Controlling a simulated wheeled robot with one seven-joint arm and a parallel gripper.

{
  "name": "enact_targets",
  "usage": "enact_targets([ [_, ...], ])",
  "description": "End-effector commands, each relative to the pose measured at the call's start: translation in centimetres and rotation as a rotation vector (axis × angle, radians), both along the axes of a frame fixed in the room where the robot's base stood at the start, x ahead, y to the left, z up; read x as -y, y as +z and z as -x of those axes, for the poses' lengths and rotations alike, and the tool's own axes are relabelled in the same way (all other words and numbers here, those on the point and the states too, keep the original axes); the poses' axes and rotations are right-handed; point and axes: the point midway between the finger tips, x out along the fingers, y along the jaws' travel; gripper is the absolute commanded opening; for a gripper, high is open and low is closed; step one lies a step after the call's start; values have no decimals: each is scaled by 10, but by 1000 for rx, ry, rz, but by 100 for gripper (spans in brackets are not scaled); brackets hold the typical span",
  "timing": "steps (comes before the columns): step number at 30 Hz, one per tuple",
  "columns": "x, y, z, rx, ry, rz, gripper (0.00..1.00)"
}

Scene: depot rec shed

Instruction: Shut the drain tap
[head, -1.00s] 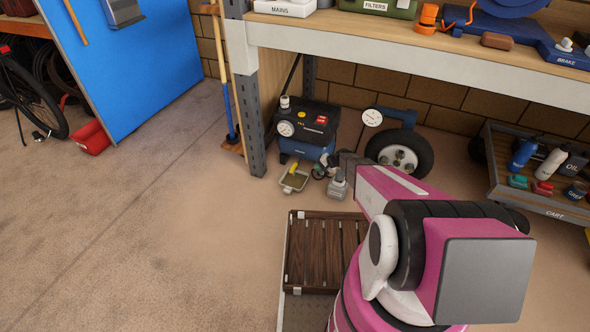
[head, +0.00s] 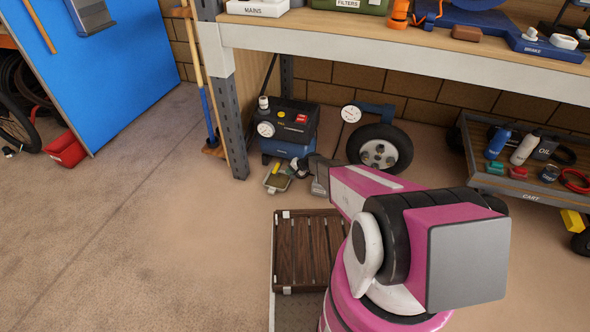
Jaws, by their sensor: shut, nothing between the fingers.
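The drain tap shows as a small yellow lever (head: 276,170) low at the front of the blue and black compressor (head: 285,132). It stands above a shallow tray (head: 277,183) on the floor. Whether the lever is open or shut is too small to tell. My gripper (head: 297,167) is just right of the lever, at the compressor's lower right front. It is shut and empty. Its fingertips are tiny and partly merge with dark parts behind, so contact with the tap cannot be told.
The compressor sits under a workbench (head: 400,55), beside a grey bench leg (head: 231,125). A wheel with a gauge (head: 380,150) stands to its right. A loaded cart (head: 530,196) is at far right. A red bin (head: 66,150) lies left.

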Motion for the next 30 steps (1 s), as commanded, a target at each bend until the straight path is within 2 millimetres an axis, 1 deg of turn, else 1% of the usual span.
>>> enact_targets([
  [1, -7, -9, -4, -1, 1, 1, 0],
  [3, -16, -14, -7, 0, 1, 1, 0],
  [6, -30, -11, -11, 1, 1, 0, 0],
  [12, -45, -11, -17, 0, 0, 0, 0],
  [16, -48, -11, -18, 1, -1, 0, 0],
  [30, -49, -10, -17, 0, -19, 0, 0],
])
